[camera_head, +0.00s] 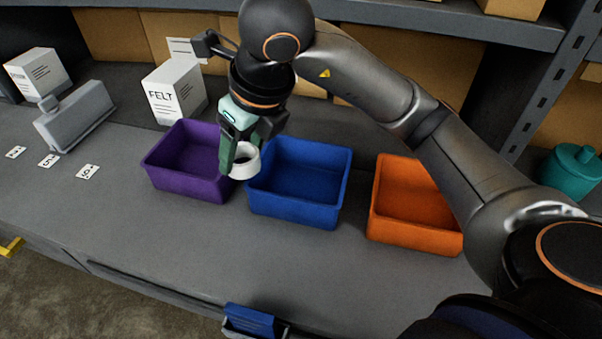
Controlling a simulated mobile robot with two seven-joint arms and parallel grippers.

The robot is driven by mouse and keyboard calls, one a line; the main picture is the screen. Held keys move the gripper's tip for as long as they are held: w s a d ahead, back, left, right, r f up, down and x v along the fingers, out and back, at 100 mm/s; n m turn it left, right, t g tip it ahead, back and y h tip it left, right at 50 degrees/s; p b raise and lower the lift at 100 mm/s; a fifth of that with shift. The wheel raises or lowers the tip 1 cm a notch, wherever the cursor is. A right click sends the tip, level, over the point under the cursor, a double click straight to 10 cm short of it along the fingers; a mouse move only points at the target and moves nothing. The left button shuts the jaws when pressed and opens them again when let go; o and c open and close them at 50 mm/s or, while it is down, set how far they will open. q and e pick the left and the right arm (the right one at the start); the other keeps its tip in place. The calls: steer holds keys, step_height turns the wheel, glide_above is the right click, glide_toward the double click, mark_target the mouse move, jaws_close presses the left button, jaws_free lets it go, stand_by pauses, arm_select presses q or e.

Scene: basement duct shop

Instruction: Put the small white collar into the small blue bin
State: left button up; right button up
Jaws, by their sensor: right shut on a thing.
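The small white collar (245,163) is a short white ring. My right gripper (243,156) is shut on it and holds it up, over the gap between the purple bin and the blue bin in this view. The small blue bin (291,206) stands open on the grey bench, just right of the collar; the part of its inside that shows is empty.
A purple bin (184,184) stands left and an orange bin (408,233) right of the blue one. A white FELT box (175,92), a grey tool (74,117) and numbered cards (49,160) are on the left. The bench front (185,250) is clear.

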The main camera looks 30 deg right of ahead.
steer(key=d+f, duration=0.3)
steer(key=d, duration=0.4)
glide_above(297, 189)
steer(key=s, duration=0.2)
step_height(297, 189, down, 5)
steer(key=shift+w+d+f+b, duration=0.1)
steer(key=shift+w+d+b, duration=0.05)
steer(key=shift+b, duration=0.25)
steer(key=shift+d+f, duration=0.15)
steer(key=shift+f, duration=1.55)
steer(key=shift+f, duration=0.1)
steer(key=shift+f+b, duration=0.55)
steer(key=shift+b, duration=0.15)
steer(key=o, duration=1.3)
